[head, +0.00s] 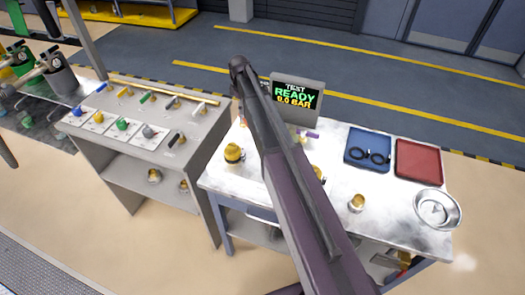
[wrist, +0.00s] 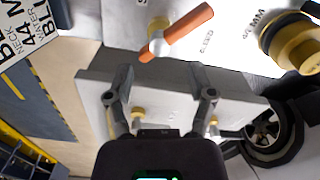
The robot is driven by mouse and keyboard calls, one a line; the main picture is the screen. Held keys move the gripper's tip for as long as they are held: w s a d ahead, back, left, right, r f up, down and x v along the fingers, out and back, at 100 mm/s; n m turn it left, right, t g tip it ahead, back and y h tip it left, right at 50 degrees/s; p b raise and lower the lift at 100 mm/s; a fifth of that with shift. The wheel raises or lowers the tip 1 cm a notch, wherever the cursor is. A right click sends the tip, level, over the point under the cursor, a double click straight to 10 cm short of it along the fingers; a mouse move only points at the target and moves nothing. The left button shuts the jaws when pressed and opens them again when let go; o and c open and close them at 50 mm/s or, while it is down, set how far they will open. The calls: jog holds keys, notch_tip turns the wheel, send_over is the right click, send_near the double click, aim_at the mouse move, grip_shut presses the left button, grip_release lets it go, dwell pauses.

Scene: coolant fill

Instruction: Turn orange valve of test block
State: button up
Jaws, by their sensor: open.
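The orange valve handle (wrist: 180,33) shows in the wrist view as a short lever on a pale hub with a brass end, at the top middle. It stands on a pale, lettered surface. My gripper (wrist: 160,74) is open and empty, its two fingers spread below the handle in the picture and apart from it. A pale block (wrist: 165,92) with brass fittings (wrist: 138,112) shows behind and between the fingers; I cannot tell whether it is part of the test block. In the head view my arm hides the orange handle and the gripper.
A display (head: 296,97) reads "TEST READY 0.0 BAR". Blue (head: 355,165) and red (head: 407,178) trays and a metal bowl (head: 455,222) stand on the table's right side. A brass fitting (head: 233,153) stands at its left. A grey bench (head: 165,150) with several coloured valves is further left.

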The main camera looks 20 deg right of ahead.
jog(key=shift+r+p, duration=3)
jog(key=shift+r, duration=0.35)
jog(key=s+f+m+b, duration=0.2)
jog(key=s+m, duration=0.4)
jog(key=s, duration=0.8)
jog(key=s+f+m+b, duration=0.2)
jog(key=s+m, duration=0.5)
jog(key=s, duration=0.7)
jog(key=shift+s+f+m+b, duration=0.3)
jog(key=shift+s+f+b, duration=0.05)
jog(key=shift+s, duration=0.05)
jog(key=shift+w+d, duration=0.1)
jog(key=shift+w, duration=0.05)
jog(key=n+t+y+p, duration=0.2)
jog(key=n+t, duration=0.2)
jog(key=n, duration=0.2)
send_near(243, 116)
jog(key=r, duration=0.2)
jog(key=shift+s+d+f, duration=0.2)
jog(key=shift+s+d, duration=0.1)
jog(key=shift+s, duration=0.05)
jog(key=shift+f, duration=0.2)
jog(key=b+x, duration=1.2)
jog(key=x, duration=0.1)
jog(key=shift+a+f, duration=0.15)
jog(key=shift+a, duration=0.05)
